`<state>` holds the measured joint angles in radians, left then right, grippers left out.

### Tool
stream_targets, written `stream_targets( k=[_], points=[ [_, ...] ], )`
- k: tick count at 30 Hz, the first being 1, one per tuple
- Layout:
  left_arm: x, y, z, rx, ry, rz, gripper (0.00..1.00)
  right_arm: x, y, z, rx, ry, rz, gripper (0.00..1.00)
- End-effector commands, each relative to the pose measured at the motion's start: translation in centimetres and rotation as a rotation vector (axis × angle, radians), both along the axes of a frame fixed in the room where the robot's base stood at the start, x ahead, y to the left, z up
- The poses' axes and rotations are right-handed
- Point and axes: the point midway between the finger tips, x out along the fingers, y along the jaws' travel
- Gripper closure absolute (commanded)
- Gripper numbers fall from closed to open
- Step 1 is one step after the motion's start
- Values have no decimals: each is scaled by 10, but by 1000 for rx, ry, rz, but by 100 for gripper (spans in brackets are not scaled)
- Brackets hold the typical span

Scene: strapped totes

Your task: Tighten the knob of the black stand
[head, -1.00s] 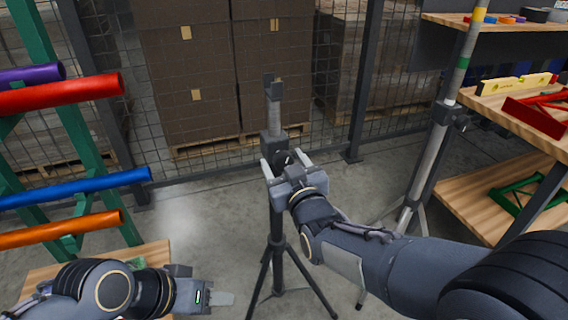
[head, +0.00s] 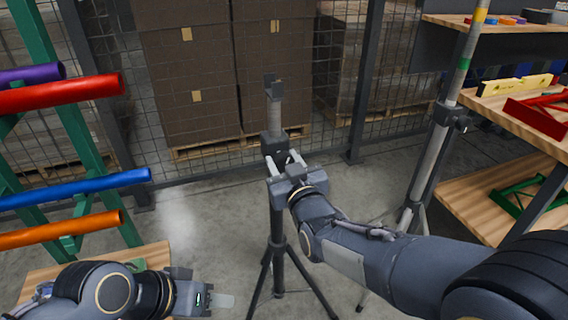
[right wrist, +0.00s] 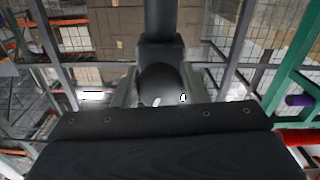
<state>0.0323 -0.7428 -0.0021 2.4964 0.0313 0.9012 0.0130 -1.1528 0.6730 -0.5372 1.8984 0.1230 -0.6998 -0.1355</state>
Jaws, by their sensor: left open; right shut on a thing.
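The black stand (head: 277,215) stands upright on its tripod legs in the middle of the head view. A grey pole with a dark top piece (head: 273,92) rises from its collar (head: 272,146). The dark round knob (right wrist: 160,84) is on the near side of the collar; a small white mark shows on it. My right gripper (head: 284,162) is shut on the knob, with one finger on each side, and it hides part of the knob in the head view. My left gripper (head: 222,300) is open and empty, low at the left and apart from the stand.
A second, grey stand (head: 425,170) stands to the right, beside wooden shelves (head: 490,195). A green rack (head: 85,140) with coloured tubes is at the left. Stacked boxes (head: 200,70) are behind a wire fence. The floor around the black stand is mostly clear.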

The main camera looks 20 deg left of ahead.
Motion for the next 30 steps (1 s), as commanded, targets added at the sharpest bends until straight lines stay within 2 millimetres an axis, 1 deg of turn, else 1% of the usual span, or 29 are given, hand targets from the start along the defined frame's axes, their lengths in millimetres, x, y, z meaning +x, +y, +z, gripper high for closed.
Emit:
stream_targets(
  k=[8,18,30],
  points=[
    [0,0,-22,0,0,0,55,0,0,-3,146,94,-1,84],
    [0,0,-50,0,0,0,55,0,0,-3,409,271,-1,84],
    [0,0,-78,0,0,0,55,-1,1,-1,723,484,-1,84]
  ],
)
